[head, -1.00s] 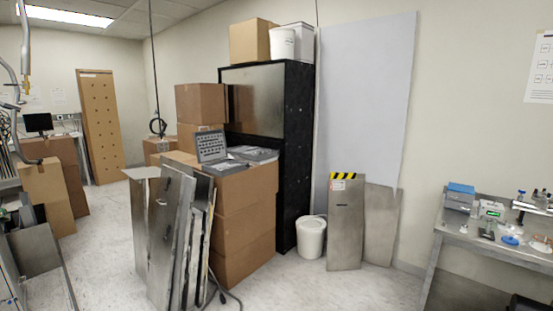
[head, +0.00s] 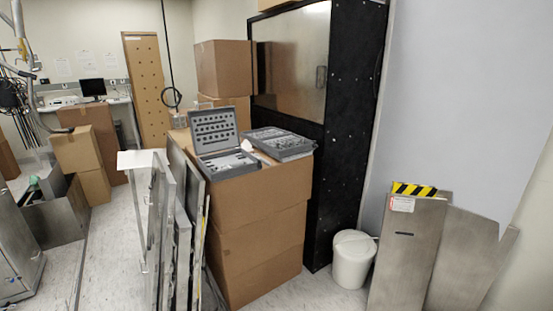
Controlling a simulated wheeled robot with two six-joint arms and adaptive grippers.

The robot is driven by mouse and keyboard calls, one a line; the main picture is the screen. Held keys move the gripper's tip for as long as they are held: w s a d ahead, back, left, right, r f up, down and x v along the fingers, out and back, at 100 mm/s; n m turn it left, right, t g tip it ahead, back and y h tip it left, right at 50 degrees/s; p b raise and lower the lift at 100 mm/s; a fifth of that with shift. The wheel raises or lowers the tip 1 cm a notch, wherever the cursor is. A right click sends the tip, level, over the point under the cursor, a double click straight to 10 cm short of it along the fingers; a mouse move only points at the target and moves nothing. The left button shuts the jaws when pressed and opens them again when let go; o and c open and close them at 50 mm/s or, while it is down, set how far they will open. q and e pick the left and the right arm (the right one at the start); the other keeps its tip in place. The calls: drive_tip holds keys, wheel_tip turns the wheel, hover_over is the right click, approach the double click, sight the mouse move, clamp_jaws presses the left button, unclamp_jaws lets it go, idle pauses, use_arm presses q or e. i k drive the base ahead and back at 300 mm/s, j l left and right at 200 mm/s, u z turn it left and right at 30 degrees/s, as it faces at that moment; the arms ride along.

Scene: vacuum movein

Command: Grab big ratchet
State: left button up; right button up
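An open grey tool case (head: 222,148) stands on top of a stack of cardboard boxes in the middle of the head view. Its lid is raised and shows rows of dark pieces. A second grey case or tray (head: 278,143) lies flat beside it on the right, with small parts in it. I cannot make out the big ratchet at this size; it may be among these tools. Neither of my grippers is in view.
The cardboard stack (head: 255,230) has upright metal panels (head: 175,220) leaning at its left. A black cabinet (head: 345,120) stands behind it. A white bin (head: 353,258) and a steel panel with a striped top (head: 407,250) stand to the right. Some floor (head: 110,250) is clear at left.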

sight(264, 160)
drive_tip(key=i+l+u, duration=0.2)
drive_tip(key=u, duration=0.25)
drive_tip(key=i+l+u, duration=0.55)
drive_tip(key=u, duration=0.3)
